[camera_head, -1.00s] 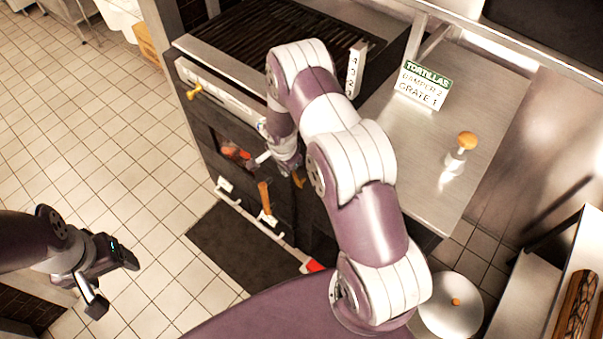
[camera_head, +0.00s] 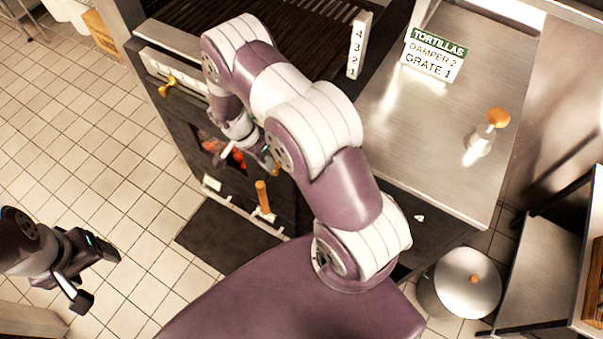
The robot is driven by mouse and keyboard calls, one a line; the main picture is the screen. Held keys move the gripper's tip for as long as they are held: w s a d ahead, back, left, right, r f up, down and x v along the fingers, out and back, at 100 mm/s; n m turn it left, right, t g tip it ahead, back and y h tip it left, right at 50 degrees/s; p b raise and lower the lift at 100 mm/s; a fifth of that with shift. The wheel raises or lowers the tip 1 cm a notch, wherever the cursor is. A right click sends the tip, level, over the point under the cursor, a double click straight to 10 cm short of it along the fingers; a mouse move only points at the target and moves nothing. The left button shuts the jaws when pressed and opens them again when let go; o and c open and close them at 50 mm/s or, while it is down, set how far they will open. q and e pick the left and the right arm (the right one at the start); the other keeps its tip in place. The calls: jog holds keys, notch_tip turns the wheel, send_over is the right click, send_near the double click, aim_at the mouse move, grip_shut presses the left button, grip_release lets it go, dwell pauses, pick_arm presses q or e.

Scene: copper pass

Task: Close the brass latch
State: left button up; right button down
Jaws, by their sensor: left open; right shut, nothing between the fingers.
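The black grill cabinet (camera_head: 190,118) has a front opening with glowing orange coals (camera_head: 209,145). An upright brass-coloured handle (camera_head: 262,197) stands on the lower front, right of the opening. A small brass piece (camera_head: 276,170) shows beside my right gripper, mostly hidden by the arm; I cannot tell which of these is the latch, or its position. My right gripper (camera_head: 262,158) is shut and empty, close to the cabinet front; its fingertips are largely hidden, so contact cannot be told. My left gripper (camera_head: 95,275) is open and empty over the tiled floor, well away from the cabinet.
A brass knob (camera_head: 168,85) sits at the cabinet's upper left. A steel counter (camera_head: 400,115) with a TORTILLAS sign (camera_head: 435,55) and an orange-knobbed tool (camera_head: 488,130) is on the right. A lidded round bin (camera_head: 470,285) stands below.

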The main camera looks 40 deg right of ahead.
pick_arm(q)
jog(key=f+b, duration=0.1)
jog(key=a+f+b, duration=0.1)
jog(key=f, duration=0.1)
jog(key=shift+w, duration=0.2)
pick_arm(e)
jog(key=shift+w+a+f, duration=0.1)
jog(key=shift+a+f, duration=0.15)
jog(key=shift+f, duration=0.35)
jog(key=shift+w+a+f, duration=0.1)
jog(key=shift+a+f, duration=0.15)
jog(key=shift+f, duration=0.35)
pick_arm(q)
jog(key=shift+w, duration=0.15)
pick_arm(e)
jog(key=shift+w, duration=0.15)
pick_arm(q)
jog(key=shift+d, duration=0.15)
pick_arm(e)
jog(key=shift+d, duration=0.15)
